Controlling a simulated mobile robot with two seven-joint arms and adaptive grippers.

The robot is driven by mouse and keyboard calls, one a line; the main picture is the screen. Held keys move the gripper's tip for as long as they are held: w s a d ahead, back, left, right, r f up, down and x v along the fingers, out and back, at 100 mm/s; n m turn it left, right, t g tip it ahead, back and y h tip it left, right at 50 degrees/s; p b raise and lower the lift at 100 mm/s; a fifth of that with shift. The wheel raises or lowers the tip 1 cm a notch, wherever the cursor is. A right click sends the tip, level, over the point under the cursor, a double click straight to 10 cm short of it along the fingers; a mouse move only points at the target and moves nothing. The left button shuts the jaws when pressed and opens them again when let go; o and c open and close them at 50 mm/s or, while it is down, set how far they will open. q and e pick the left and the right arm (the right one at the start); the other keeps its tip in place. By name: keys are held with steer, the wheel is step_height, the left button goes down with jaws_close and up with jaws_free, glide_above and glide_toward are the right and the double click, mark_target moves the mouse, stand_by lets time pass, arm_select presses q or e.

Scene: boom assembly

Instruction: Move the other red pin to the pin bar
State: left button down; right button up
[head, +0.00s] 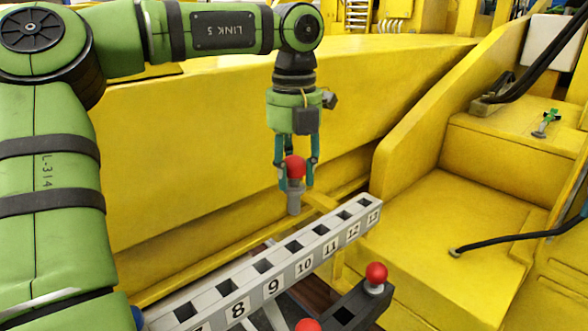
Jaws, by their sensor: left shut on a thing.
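My left gripper (297,184) points down and is shut on a red pin (296,166), which has a round red head and a grey shank. The pin hangs upright, its shank tip just behind the grey numbered bar (285,273) in the picture. The bar has a row of square holes and labels such as 8 to 13. A dark bar (363,312) at the lower right carries a second red pin (376,273). A third red head (308,325) is cut by the bottom edge. My right gripper is out of view.
Yellow machine panels (230,130) rise behind the bars, and a yellow step (450,210) lies at the right. A small green-topped pin (547,122) lies on the ledge there. Black hoses (510,241) run along the right side.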

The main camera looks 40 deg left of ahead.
mark_target(294, 156)
arm_select(q)
steer(key=shift+r+p, duration=1.75)
steer(key=shift+r, duration=0.5)
steer(key=shift+f, duration=0.1)
